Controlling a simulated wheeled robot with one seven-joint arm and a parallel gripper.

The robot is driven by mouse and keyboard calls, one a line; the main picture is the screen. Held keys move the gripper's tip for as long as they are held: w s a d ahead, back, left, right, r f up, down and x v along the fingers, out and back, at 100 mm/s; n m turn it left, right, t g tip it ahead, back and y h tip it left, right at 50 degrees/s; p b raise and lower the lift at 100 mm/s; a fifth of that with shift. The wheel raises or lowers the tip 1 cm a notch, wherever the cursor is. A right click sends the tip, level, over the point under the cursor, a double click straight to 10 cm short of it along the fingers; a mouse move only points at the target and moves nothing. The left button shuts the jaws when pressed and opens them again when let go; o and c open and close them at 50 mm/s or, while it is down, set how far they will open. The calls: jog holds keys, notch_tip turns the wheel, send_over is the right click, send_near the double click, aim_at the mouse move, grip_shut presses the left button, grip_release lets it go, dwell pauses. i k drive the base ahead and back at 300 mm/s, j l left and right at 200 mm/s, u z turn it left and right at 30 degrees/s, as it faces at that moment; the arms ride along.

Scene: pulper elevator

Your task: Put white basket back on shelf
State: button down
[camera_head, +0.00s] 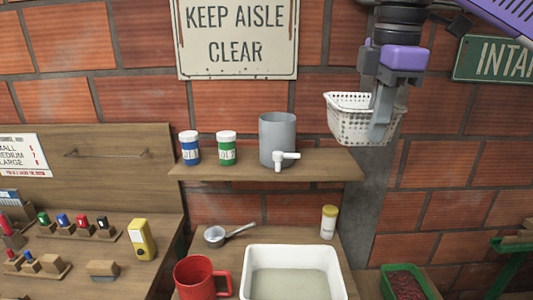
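The white basket (348,122), with perforated walls, hangs in the air just right of the wooden wall shelf (327,166), a little above its level in the picture. My gripper (380,122) points down at the basket's right part and is shut on it. One finger shows in front of the basket wall; the other finger is mostly hidden. On the shelf stand a blue jar (190,149), a green jar (227,149) and a grey container with a white spout (278,140). The shelf's right end is bare.
Below the shelf, a counter holds a red mug (200,277), a metal scoop (216,237), a yellow-capped bottle (328,222) and a white basin (294,252). A green tray (405,268) stands lower right. A yellow device (141,239) stands on the left bench.

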aim_at(319, 159)
jog(key=i, duration=1)
